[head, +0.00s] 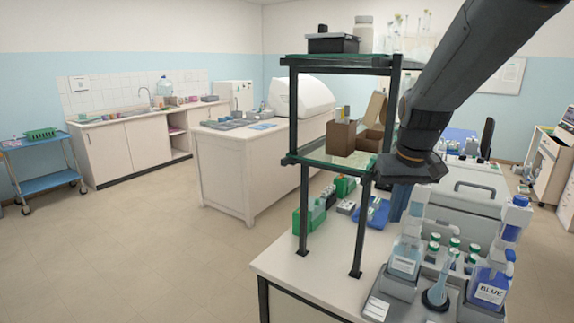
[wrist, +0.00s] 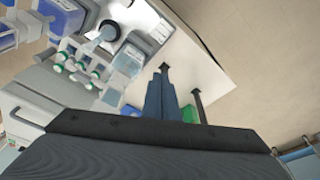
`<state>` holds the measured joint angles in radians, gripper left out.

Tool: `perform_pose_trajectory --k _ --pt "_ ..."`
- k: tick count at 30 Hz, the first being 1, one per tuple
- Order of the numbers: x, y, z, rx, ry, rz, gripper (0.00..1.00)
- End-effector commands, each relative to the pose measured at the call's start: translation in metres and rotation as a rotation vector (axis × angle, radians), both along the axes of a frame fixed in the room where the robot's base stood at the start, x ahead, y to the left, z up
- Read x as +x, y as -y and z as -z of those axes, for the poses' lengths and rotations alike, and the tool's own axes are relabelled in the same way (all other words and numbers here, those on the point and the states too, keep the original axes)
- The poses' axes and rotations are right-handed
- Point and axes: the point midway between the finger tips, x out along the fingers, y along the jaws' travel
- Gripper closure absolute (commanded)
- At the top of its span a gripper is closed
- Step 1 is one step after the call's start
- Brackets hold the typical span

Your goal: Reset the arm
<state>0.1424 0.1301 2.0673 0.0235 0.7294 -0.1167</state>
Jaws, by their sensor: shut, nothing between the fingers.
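My dark arm reaches down from the upper right in the head view. Its end hangs in front of the right side of the shelf rack. My gripper (head: 397,210) points down above the bench, with its blue fingers partly visible below the wrist. In the wrist view my gripper (wrist: 160,82) has its two blue fingers together, with nothing between them. It is apart from the bottles and the bench top (wrist: 190,65).
A glass-shelved rack (head: 298,160) stands close to my arm, with brown boxes (head: 342,136) on it. A tray at the front right holds a blue bottle (head: 490,287), a clear bottle (head: 405,258), a flask (head: 437,292) and green-capped vials. The floor (head: 150,250) at left is clear.

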Motion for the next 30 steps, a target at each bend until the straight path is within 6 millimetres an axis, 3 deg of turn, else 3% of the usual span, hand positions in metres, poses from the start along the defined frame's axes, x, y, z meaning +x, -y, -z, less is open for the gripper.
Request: perform_pose_trajectory --k 1,6,17,30 --pt "-0.02 -0.013 0.017 0.0 -0.002 -0.009 1.0" --pt "-0.067 -0.04 0.057 0.001 0.006 -0.023 1.0" --pt "-0.151 -0.071 0.109 0.006 0.014 -0.046 1.0" --pt "-0.139 -0.069 0.174 0.008 -0.035 -0.042 1.0"
